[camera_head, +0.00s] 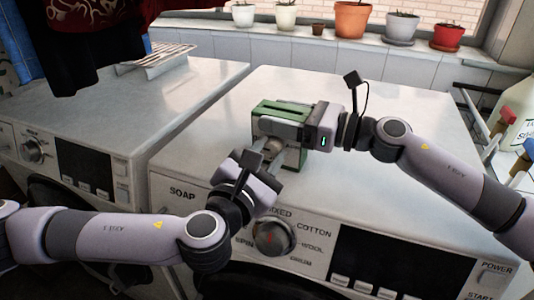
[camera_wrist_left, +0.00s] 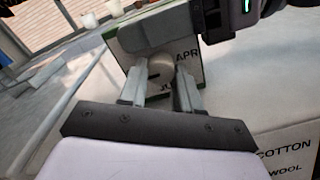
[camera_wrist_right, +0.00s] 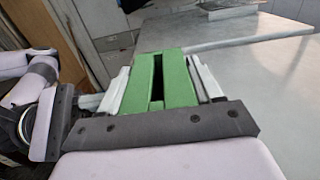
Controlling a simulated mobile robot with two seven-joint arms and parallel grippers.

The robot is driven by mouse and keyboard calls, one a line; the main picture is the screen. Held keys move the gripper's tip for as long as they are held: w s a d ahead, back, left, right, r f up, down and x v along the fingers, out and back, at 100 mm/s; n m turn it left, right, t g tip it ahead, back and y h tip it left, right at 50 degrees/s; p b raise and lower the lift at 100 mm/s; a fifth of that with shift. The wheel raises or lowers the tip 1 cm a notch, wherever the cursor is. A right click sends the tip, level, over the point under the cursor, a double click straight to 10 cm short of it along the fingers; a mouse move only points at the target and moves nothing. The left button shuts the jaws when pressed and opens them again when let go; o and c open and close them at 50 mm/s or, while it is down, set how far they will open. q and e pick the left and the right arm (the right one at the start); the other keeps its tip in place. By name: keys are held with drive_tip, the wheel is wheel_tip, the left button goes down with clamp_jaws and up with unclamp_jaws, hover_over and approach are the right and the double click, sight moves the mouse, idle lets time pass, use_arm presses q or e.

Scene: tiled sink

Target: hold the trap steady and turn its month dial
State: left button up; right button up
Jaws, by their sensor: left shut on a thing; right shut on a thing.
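The trap is a green box (camera_head: 283,108) with a dark slot in its top, standing on the right-hand washing machine. My right gripper (camera_head: 290,124) is shut across the box; in the right wrist view the green top (camera_wrist_right: 176,82) sits between its fingers (camera_wrist_right: 162,85). The round month dial (camera_wrist_left: 152,76) is on that face. My left gripper (camera_wrist_left: 160,92) is shut on the dial from the front. Much of the face is hidden by the grippers.
The washing machine top (camera_head: 350,95) is mostly clear around the trap. Its front panel has a program knob (camera_head: 274,238) below my left gripper. A second washing machine (camera_head: 120,110) stands at left. Potted plants (camera_head: 351,18) line the back ledge, and a bottle (camera_head: 518,125) stands at right.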

idle(0.3)
use_arm(q)
drive_tip(key=o, duration=1.1)
drive_tip(key=shift+c, duration=0.2)
drive_tip(key=n, duration=0.6)
drive_tip(key=v, duration=1.2)
drive_tip(key=shift+d, duration=0.1)
use_arm(e)
drive_tip(key=o, duration=1.2)
